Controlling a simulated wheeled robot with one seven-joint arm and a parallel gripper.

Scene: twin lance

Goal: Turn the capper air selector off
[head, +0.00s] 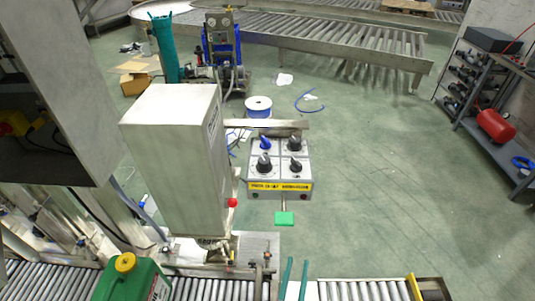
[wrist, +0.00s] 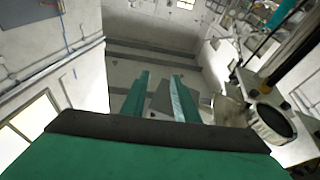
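A grey control box (head: 280,187) with a yellow label strip stands near the middle of the head view. Its top holds a blue knob (head: 266,143) at back left and black knobs at back right (head: 295,144), front left (head: 264,163) and front right (head: 296,165). The lettering is too small to tell which one is the capper air selector. My gripper (head: 296,262) shows as two teal fingers at the bottom of the head view, apart from the box. In the wrist view, my gripper (wrist: 160,88) is open with nothing between its fingers.
A tall metal cabinet (head: 175,160) with a red button (head: 232,202) stands left of the box. A green tab (head: 284,218) sticks out in front of it. Roller conveyors (head: 345,291) and a green canister (head: 130,282) line the bottom. Floor to the right is clear.

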